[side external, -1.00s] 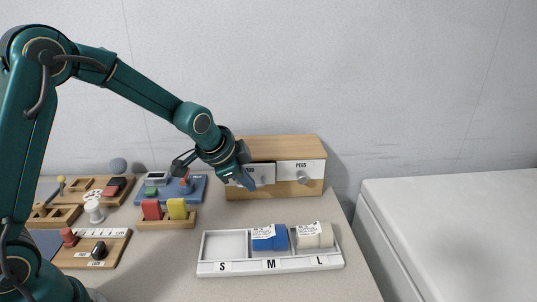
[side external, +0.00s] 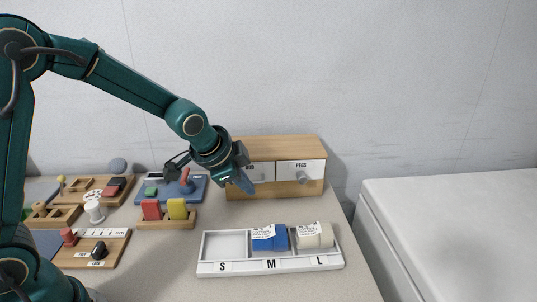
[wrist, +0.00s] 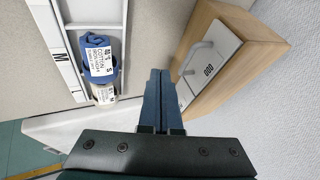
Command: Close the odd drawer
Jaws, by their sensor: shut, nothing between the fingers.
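The wooden cabinet (side external: 277,142) stands against the wall with two white drawer fronts side by side. The left front is the odd drawer (side external: 264,172), partly covered by my gripper; it looks about level with the PEGS drawer (side external: 313,168) on its right. The wrist view shows the odd drawer front (wrist: 220,47) with its label and a grey handle (wrist: 196,57). My gripper (side external: 249,187) is shut and empty, pointing down in front of the cabinet's left part. In the wrist view its blue fingers (wrist: 160,73) are together beside the handle; contact is unclear.
A white S/M/L tray (side external: 222,268) with a blue roll (side external: 280,237) and a cream roll (side external: 325,236) stands in front of the cabinet. Boards and wooden holders (side external: 165,223) fill the left side.

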